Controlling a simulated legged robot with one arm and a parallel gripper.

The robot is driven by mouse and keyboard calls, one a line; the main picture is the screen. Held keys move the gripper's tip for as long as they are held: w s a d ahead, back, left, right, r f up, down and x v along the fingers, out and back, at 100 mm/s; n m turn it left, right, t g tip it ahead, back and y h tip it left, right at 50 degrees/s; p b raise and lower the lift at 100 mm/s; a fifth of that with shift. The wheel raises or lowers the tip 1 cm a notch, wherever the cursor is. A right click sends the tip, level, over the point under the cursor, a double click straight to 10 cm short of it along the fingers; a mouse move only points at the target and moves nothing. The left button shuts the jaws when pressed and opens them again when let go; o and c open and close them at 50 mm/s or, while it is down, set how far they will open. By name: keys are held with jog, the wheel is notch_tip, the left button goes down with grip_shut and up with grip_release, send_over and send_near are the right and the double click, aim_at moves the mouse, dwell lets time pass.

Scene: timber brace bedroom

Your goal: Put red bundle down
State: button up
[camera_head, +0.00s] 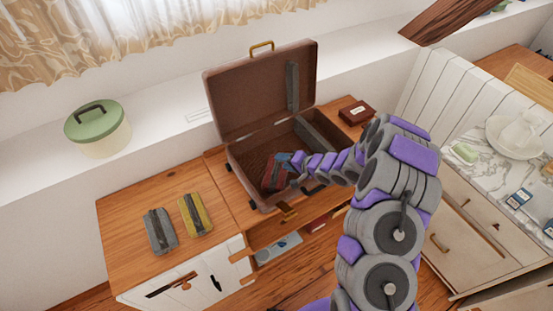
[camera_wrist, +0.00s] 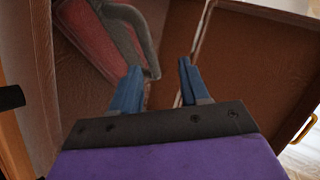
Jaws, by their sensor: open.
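The red bundle (camera_head: 272,174) lies in the left part of the open brown suitcase (camera_head: 238,105), partly hidden by my gripper in the head view. In the wrist view the red bundle (camera_wrist: 84,32) shows at the upper left, with a grey strap over it. My gripper (camera_head: 292,160) is inside the suitcase, beside the bundle. In the wrist view my gripper (camera_wrist: 160,70) has its two blue fingers apart with nothing between the tips. The left fingertip is close to the grey strap; I cannot tell if they touch.
A grey bundle (camera_head: 160,232) and a yellow bundle (camera_head: 196,215) lie on the wooden top left of the suitcase. A small dark red box (camera_head: 356,113) sits at its right. A green-lidded pot (camera_head: 96,128) stands on the white ledge. The suitcase walls surround my gripper.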

jog(key=v, duration=0.5)
jog(key=shift+p, duration=0.4)
jog(key=shift+w, duration=0.1)
jog(key=d+r+n+h, duration=0.1)
jog(key=d+r+h, duration=0.5)
jog(key=d+r, duration=0.35)
jog(key=s+d+r+n+g+h, duration=0.1)
jog(key=s+d+r+h, duration=0.35)
jog(key=s+r, duration=0.45)
jog(key=s+a+r+g, duration=0.1)
jog(key=s+r+g, duration=0.1)
jog(key=s, duration=0.9)
jog(key=s+r+n+g, duration=0.1)
jog(key=s+r+g, duration=0.1)
jog(key=s, duration=1)
jog(key=s+a+r+n+g, duration=0.1)
jog(key=s+r+g, duration=0.2)
jog(key=s, duration=0.8)
jog(key=shift+s+a+g+y, duration=0.3)
jog(key=shift+s+a+y, duration=0.05)
jog(key=shift+y, duration=0.1)
